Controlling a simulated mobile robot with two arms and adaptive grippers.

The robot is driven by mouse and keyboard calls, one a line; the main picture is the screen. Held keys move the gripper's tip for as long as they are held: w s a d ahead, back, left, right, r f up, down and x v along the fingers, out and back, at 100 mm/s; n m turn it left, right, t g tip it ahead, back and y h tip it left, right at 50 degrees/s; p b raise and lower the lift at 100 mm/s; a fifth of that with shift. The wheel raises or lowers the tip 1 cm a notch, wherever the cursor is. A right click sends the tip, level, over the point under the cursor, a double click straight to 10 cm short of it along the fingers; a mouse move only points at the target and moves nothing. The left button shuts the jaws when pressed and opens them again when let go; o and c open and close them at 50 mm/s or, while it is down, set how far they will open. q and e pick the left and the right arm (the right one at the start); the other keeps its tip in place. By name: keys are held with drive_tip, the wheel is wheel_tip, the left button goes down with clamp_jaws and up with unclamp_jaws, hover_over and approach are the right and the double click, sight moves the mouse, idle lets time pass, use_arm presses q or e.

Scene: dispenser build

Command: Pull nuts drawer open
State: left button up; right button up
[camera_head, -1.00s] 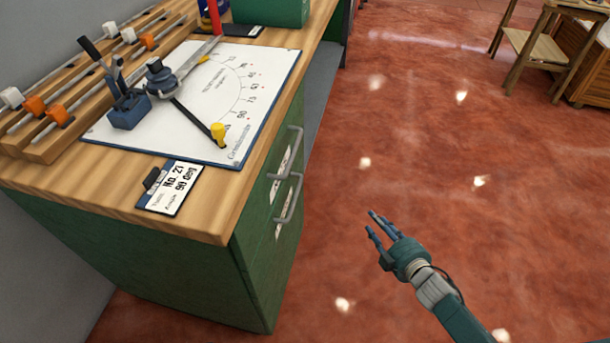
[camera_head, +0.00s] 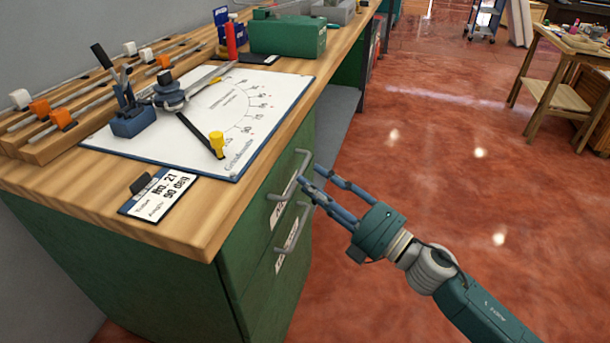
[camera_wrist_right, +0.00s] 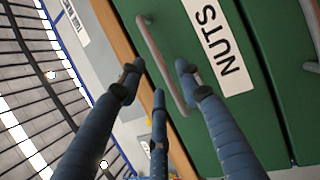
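The nuts drawer (camera_wrist_right: 205,125) is a green front with a white NUTS label (camera_wrist_right: 217,45), shown in the right wrist view. It appears to be the upper drawer of the green bench cabinet and looks closed. Its grey bar handle (camera_head: 286,180) also shows in the right wrist view (camera_wrist_right: 160,62). My right gripper (camera_head: 312,176) has its blue fingers spread and pointing at this handle. In the right wrist view the handle lies across the gap between the fingers; I cannot tell whether they touch it. My left gripper is not in view.
A second drawer handle (camera_head: 293,228) sits just below. The wooden benchtop (camera_head: 190,228) overhangs the drawers and holds a bending tool (camera_head: 135,118), a white angle sheet (camera_head: 262,112) and a job card (camera_head: 160,193). The red floor (camera_head: 430,150) to the right is clear.

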drive_tip(key=shift+x, duration=1.6)
drive_tip(key=shift+c, duration=0.3)
clamp_jaws()
